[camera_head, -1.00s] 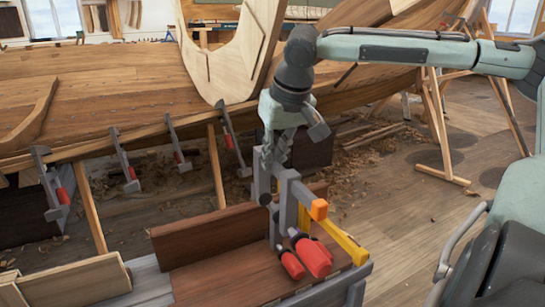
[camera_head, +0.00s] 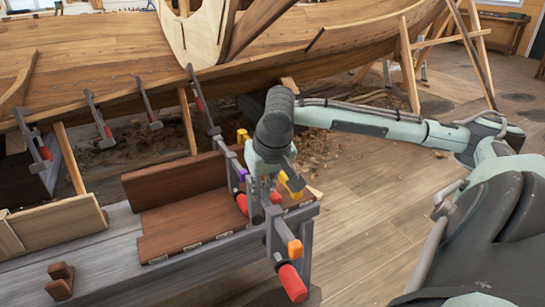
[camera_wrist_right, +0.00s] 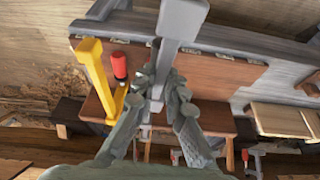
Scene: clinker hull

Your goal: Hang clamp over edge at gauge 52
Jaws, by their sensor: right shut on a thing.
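My right gripper (camera_head: 268,190) is shut on the grey bar of a clamp with an orange block (camera_head: 295,248) and a red handle (camera_head: 291,282). The held clamp is upright in front of the bench's right end. In the right wrist view its grey bar (camera_wrist_right: 180,25) runs between my fingertips (camera_wrist_right: 160,88). Several grey clamps with red handles hang along the hull's lower edge, one at the left (camera_head: 40,150) and one nearest the arm (camera_head: 203,105). I cannot read a gauge number in either view. My left gripper is not in view.
A bench (camera_head: 105,240) carries a dark brown board rack (camera_head: 170,235), with a yellow clamp (camera_head: 292,182) at its right end, also in the wrist view (camera_wrist_right: 95,75). Small wooden blocks (camera_head: 60,280) lie at front left. The wooden hull (camera_head: 110,75) stands behind. Floor on the right is open.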

